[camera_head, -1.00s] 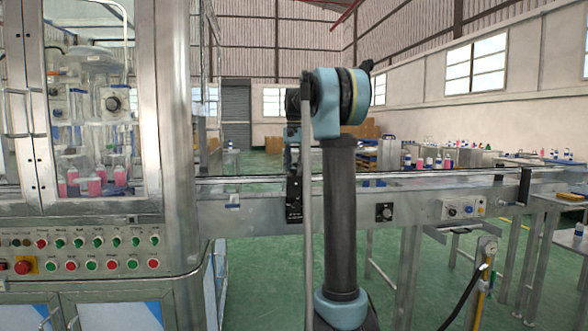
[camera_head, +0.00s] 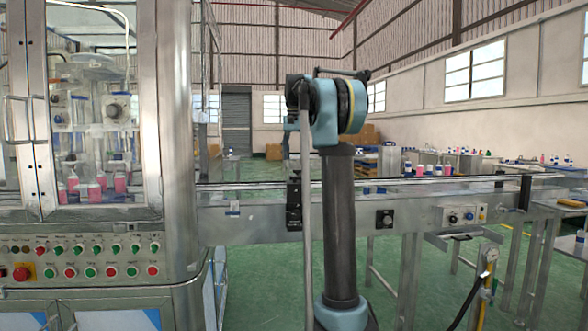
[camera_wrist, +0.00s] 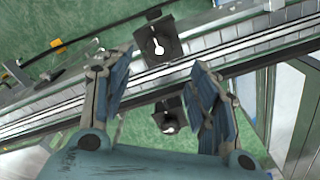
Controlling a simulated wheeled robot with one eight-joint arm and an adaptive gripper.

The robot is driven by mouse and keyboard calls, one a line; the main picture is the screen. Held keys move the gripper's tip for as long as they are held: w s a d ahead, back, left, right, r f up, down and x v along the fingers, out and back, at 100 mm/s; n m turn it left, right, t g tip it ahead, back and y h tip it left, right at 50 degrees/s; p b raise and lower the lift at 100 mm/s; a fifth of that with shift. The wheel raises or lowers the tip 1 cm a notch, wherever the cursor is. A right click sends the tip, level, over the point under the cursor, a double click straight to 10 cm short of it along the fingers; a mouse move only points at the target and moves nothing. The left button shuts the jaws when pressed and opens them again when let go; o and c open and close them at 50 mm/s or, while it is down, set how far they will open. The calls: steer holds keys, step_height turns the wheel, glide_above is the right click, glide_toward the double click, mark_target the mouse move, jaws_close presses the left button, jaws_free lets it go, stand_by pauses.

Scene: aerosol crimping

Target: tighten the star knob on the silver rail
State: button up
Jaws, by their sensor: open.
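The silver rail (camera_head: 430,183) runs along the conveyor; it also shows as bright parallel strips crossing the wrist view (camera_wrist: 60,113). In the wrist view a black block (camera_wrist: 172,41) with a pale knob-like centre sits at the rail's far side. A second black block (camera_wrist: 165,104) with a pale centre sits on the near side, between my fingers. I cannot tell for sure which carries the star knob. In the wrist view my gripper (camera_wrist: 161,62) is open and empty, its two blue-grey fingers apart above the rail. In the head view my gripper is hidden.
A glass-fronted filling machine (camera_head: 85,225) with a button panel stands at left. A black bracket (camera_head: 294,203) and a dark round control (camera_head: 384,219) are on the conveyor side. A yellow-handled gauge stand (camera_head: 487,270) is at lower right. Green floor is open behind.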

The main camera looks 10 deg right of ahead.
steer(key=shift+r, duration=2.2)
steer(key=s+f+n+t, duration=0.2)
steer(key=s+f+n, duration=0.5)
steer(key=s+f, duration=3.7)
steer(key=shift+s+a+f, duration=0.15)
steer(key=shift+f, duration=0.25)
steer(key=shift+w+f, duration=0.2)
steer(key=shift+w, duration=0.3)
